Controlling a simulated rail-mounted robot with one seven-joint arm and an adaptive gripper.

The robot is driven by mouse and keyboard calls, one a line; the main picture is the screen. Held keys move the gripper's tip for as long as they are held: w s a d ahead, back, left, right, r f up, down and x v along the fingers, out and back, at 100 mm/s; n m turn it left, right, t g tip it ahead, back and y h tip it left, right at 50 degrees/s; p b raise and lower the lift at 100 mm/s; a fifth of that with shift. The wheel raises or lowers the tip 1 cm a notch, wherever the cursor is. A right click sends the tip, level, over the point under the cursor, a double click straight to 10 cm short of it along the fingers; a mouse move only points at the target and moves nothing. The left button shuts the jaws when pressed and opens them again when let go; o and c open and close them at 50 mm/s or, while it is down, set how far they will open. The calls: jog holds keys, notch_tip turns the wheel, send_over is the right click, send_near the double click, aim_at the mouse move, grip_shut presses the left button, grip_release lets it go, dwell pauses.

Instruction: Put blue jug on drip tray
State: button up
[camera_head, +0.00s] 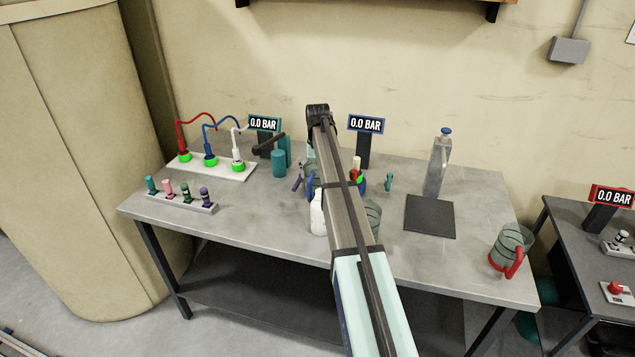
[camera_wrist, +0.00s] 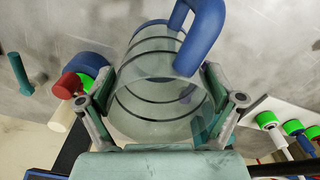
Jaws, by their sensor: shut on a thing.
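The blue jug (camera_wrist: 150,115) is a clear, dark-ringed vessel with a blue handle; its round body fills the middle of the wrist view. My gripper (camera_wrist: 163,92) is shut on it, one finger on each side. In the head view the jug shows only in part (camera_head: 311,187), left of my arm, which hides the gripper and the rest of it. I cannot tell whether it touches the bench. The drip tray (camera_head: 430,217) is a dark square plate right of my arm, empty, below a grey dispenser column (camera_head: 438,165) with a blue top.
A red-handled jug (camera_head: 511,248) stands near the bench's right end. A clear vessel (camera_head: 374,217) and a white bottle (camera_head: 318,213) are partly behind my arm. Teal cylinders (camera_head: 279,163) and a peg rack (camera_head: 181,203) are to the left. The bench between arm and tray looks mostly clear.

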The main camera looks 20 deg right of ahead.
aim_at(318, 185)
jog(key=shift+f+p, duration=0.7)
jog(key=shift+f, duration=1.95)
jog(key=shift+f, duration=0.1)
jog(key=o, duration=0.9)
notch_tip(318, 185, up, 11)
jog(key=b, duration=0.3)
jog(key=shift+f, duration=0.15)
jog(key=shift+r, duration=0.4)
jog(key=shift+c, duration=0.7)
jog(key=shift+r, duration=0.4)
jog(key=c, duration=1.3)
